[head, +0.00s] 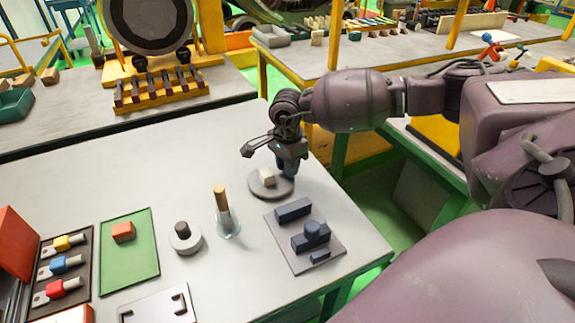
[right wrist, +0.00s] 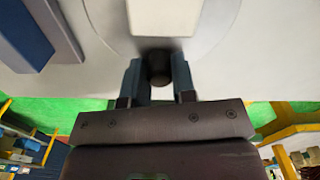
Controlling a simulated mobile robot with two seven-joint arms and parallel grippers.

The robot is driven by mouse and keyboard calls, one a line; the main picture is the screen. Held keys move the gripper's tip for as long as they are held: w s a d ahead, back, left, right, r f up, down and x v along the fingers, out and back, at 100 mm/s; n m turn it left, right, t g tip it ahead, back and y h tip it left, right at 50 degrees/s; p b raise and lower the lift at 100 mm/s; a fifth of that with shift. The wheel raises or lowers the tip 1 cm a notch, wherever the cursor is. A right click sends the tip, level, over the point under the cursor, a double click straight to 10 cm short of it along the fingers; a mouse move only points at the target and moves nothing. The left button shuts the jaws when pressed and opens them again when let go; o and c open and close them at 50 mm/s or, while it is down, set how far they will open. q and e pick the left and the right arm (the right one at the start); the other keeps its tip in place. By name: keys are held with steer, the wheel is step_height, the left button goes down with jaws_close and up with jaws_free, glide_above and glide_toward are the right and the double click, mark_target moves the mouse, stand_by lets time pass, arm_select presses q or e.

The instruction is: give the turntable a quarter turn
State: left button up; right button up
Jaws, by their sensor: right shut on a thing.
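The turntable (head: 263,190) is a flat round grey disc near the right side of the grey table. A cream block (head: 267,177) sits on it; the block also shows in the right wrist view (right wrist: 160,18). My right gripper (head: 288,171) points down at the disc's far right rim. In the right wrist view its two fingers are shut on a short dark round peg (right wrist: 158,68) at the disc's edge. The peg's foot is hidden, and in the head view the fingers cover it. My left gripper is not in view.
A grey plate (head: 298,257) with dark blue blocks lies just in front of the turntable. A glass with a wooden-handled tool (head: 225,215) and a grey ring with a black knob (head: 184,238) stand to the left. The table behind the turntable is clear.

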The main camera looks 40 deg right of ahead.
steer(key=shift+r, duration=0.1)
steer(key=o, duration=0.9)
step_height(320, 180, up, 10)
steer(key=shift+f+p, duration=0.15)
steer(key=shift+p, duration=0.25)
steer(key=shift+r, duration=0.5)
